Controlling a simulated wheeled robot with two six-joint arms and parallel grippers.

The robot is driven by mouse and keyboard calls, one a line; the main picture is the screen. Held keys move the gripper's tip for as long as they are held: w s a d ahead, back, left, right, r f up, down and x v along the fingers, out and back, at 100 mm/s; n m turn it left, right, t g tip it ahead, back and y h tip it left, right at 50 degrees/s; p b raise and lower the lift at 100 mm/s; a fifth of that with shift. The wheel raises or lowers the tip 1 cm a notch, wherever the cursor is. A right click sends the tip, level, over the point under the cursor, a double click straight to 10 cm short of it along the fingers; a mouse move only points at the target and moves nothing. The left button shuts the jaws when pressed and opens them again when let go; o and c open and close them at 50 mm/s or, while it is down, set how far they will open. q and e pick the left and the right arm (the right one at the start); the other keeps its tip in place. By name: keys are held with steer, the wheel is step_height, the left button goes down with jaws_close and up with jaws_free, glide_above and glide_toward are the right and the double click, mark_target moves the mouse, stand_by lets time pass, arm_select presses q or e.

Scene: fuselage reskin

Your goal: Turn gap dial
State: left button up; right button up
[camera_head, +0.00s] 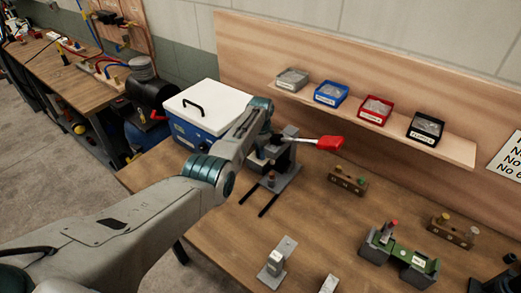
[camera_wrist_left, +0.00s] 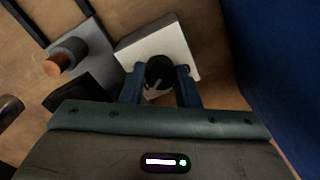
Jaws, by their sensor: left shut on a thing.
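The gap dial (camera_wrist_left: 160,71) is a round black knob with a pale mark, in front of a white block (camera_wrist_left: 170,40) in the left wrist view. My left gripper (camera_wrist_left: 160,88) is shut on the dial, with one blue finger on each side. In the head view my left gripper (camera_head: 266,141) reaches the grey bench machine (camera_head: 284,178) with a red-handled lever (camera_head: 328,142). The dial is hidden there behind my gripper and wrist. My right gripper is not in view.
A blue box with a white lid (camera_head: 207,105) stands close behind my left arm. Several small bins (camera_head: 331,94) sit on the wall shelf. Wooden blocks (camera_head: 348,180) and a green fixture (camera_head: 398,257) stand to the right on the bench. Bare bench lies between them.

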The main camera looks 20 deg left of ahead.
arm_select(q)
steer(key=shift+m, duration=0.3)
steer(key=o, duration=1)
steer(key=shift+c, duration=0.2)
steer(key=shift+r, duration=0.15)
steer(key=shift+r, duration=0.2)
step_height(320, 180, up, 10)
steer(key=b, duration=0.2)
steer(key=shift+s, duration=0.1)
